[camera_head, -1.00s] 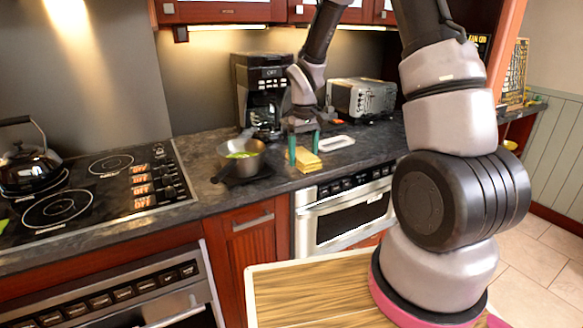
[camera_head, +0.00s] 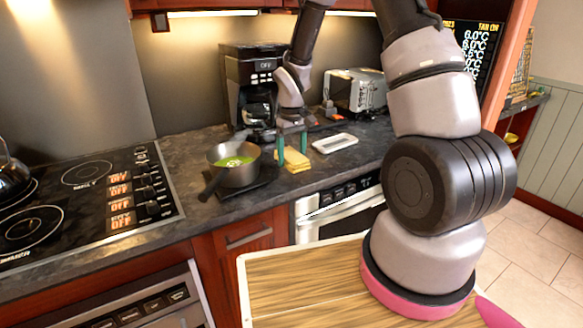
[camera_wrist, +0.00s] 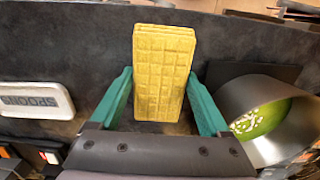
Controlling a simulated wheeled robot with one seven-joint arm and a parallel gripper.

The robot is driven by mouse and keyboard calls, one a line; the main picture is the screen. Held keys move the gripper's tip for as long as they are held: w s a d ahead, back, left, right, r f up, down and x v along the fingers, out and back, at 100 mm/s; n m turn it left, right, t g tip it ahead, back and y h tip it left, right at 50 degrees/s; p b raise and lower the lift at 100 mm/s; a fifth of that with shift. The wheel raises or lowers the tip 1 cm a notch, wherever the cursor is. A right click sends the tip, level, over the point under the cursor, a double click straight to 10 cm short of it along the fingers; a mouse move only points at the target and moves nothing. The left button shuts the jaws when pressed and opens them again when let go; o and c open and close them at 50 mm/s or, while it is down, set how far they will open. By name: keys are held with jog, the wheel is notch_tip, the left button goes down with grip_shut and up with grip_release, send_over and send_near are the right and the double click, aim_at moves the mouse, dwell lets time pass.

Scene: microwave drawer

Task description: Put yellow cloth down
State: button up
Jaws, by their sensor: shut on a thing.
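A folded yellow cloth (camera_head: 294,161) with a grid texture is at the front part of the dark counter, between a pot and a white spoon rest. My gripper (camera_head: 292,150) has its green fingers on either side of the cloth, pointing down. In the wrist view, the cloth (camera_wrist: 164,75) sits between the fingertips (camera_wrist: 160,78), with its sides against them. The gripper is shut on it. The cloth is at or very near the counter surface; I cannot tell whether its underside touches.
A pot (camera_head: 233,166) with green contents stands left of the cloth, its handle towards the front. The white spoon rest (camera_head: 335,143) lies to the right. A coffee maker (camera_head: 254,85) and a toaster (camera_head: 355,91) stand behind. The counter's front edge is close to the cloth.

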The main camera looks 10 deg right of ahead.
aim_at(292, 175)
jog(key=shift+f, duration=2)
jog(key=shift+f, duration=0.1)
jog(key=o, duration=1.3)
